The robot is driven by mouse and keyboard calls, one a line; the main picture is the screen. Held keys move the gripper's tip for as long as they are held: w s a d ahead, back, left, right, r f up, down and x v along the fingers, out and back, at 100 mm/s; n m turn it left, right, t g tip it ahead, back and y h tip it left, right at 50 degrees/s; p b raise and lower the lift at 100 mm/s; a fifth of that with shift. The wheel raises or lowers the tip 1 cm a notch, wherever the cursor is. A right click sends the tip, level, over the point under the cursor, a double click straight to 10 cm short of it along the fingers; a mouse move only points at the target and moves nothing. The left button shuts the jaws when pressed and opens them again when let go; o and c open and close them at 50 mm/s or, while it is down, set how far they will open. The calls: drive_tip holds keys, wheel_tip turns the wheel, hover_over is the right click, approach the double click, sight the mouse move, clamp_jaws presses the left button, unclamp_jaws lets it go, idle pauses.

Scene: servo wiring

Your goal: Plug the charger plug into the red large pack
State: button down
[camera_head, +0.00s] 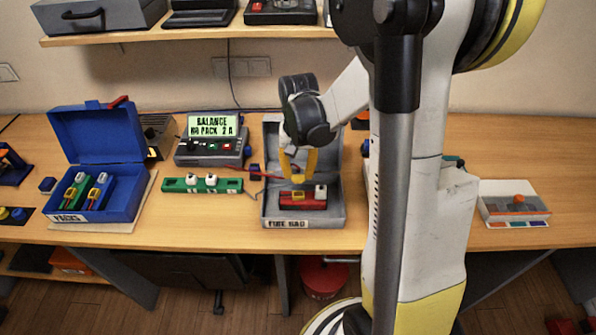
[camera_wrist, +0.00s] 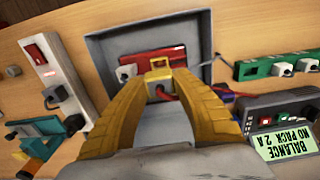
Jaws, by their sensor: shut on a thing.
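The red large pack (camera_head: 303,203) lies in the open grey fire bag box (camera_head: 335,212). The charger (camera_head: 212,147) screen reads "BALANCE NO PACK 2 A".
A green balance board (camera_head: 202,186) with white connectors lies left of the grey box. Further left, an open blue box (camera_head: 125,208) holds a green and a blue pack. A shelf (camera_head: 215,34) runs above.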

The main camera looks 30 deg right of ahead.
sight(298, 182)
drive_tip(key=shift+f+b, duration=1.55)
drive_tip(key=shift+f, duration=0.55)
drive_tip(key=shift+f+b, duration=1.35)
drive_tip(key=shift+b, duration=0.1)
drive_tip(key=c, duration=1)
unclamp_jaws()
drive_tip(key=shift+r, duration=0.1)
wheel_tip(298, 182, up, 12)
drive_tip(key=shift+f, duration=0.1)
drive_tip(key=s+a+n+t, duration=0.2)
drive_tip(key=s+a, duration=0.1)
drive_tip(key=a, duration=0.1)
drive_tip(key=s+a+r+n+t+b, duration=0.1)
drive_tip(key=s+a+n+t, duration=0.1)
drive_tip(key=s+a, duration=0.2)
drive_tip(key=s+a+n+t+b, duration=0.1)
drive_tip(key=s+a+n+t, duration=0.1)
drive_tip(key=a, duration=0.3)
drive_tip(key=shift+s+a+r+n+t, duration=0.2)
drive_tip(key=shift+s+t, duration=0.1)
drive_tip(key=shift+s, duration=0.15)
drive_tip(key=shift+s+a+r+n+t, duration=0.1)
drive_tip(key=shift+s+r+n+t, duration=0.15)
drive_tip(key=shift+s, duration=0.2)
